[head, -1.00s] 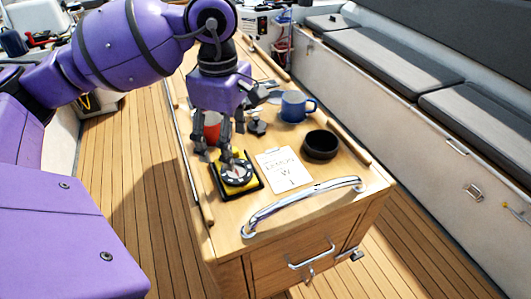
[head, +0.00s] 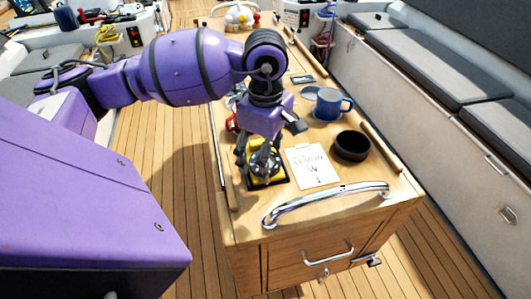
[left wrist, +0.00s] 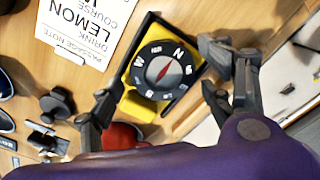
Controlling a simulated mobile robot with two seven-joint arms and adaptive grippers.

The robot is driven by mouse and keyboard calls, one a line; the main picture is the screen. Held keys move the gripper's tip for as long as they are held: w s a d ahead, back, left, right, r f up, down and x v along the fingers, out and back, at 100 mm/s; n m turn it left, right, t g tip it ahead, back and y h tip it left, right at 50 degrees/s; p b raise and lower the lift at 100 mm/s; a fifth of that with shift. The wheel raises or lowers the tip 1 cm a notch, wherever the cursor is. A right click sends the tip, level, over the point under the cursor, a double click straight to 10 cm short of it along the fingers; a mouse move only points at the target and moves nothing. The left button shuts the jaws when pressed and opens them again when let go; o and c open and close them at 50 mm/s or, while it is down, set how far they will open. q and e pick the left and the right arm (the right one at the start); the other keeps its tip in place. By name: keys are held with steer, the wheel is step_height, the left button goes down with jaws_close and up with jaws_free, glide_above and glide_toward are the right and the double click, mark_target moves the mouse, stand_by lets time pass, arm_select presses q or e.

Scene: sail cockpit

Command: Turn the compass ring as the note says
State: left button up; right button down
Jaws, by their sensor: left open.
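The compass (left wrist: 160,72) has a yellow body and a black ring with white letters, with a red needle inside. It sits in a black-edged holder on the wooden cockpit table. My left gripper (left wrist: 160,75) is open above it, with fingers on opposite sides of the ring; contact cannot be told. In the head view my left gripper (head: 262,160) points down over the compass and hides much of it. The white note (head: 312,166) lies right of the compass. In the left wrist view the note (left wrist: 85,25) reads "LEMON" and "COURSE"; its course value is cut off.
A black bowl (head: 351,146) and a blue mug (head: 329,104) stand right of my gripper. A red object (left wrist: 122,135) is close to the compass. A chrome rail (head: 325,203) crosses the table's near end.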

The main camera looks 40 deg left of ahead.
arm_select(q)
steer(key=c, duration=1.1)
steer(key=shift+f+m+b, duration=0.15)
steer(key=shift+m+b, duration=0.55)
steer(key=shift+m, duration=0.1)
steer(key=m+b, duration=0.2)
steer(key=m, duration=0.1)
steer(key=shift+f+b, duration=0.1)
steer(key=shift+b, duration=0.25)
steer(key=m+b, duration=0.1)
steer(key=m, duration=0.1)
steer(key=shift+d+m+b, duration=0.1)
steer(key=shift+m+b, duration=0.75)
steer(key=shift+m, duration=0.15)
steer(key=shift+r+m+b, duration=0.2)
steer(key=shift+m+b, duration=0.2)
steer(key=shift+m, duration=0.3)
arm_select(e)
step_height(320, 180, down, 8)
steer(key=s+g, duration=0.1)
steer(key=s, duration=0.1)
steer(key=shift+s+d, duration=0.15)
steer(key=shift+s, duration=0.05)
steer(key=shift+w, duration=0.25)
